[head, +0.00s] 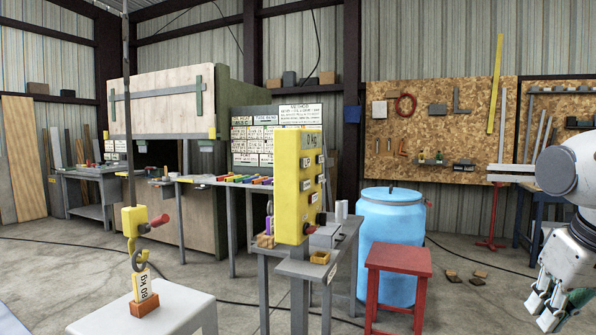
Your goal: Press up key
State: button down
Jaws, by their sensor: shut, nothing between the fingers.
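My gripper (546,312) is at the right edge of the view, pointing down. It is shut and empty, well apart from the box. Part of my arm is cut off by the frame.
A red stool (397,270) and blue barrel (391,245) stand between the box and my gripper. A yellow hoist hook (138,262) hangs at left by an orange-based weight marked "80 kg" (147,295) on a white stand (150,318). Dark items lie on the floor (470,275).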

aim_at(304, 162)
jog(key=i+l+u, duration=0.25)
jog(key=i, duration=0.2)
jog(key=i+l+u, duration=0.1)
jog(key=i+u, duration=0.15)
jog(key=i, duration=0.25)
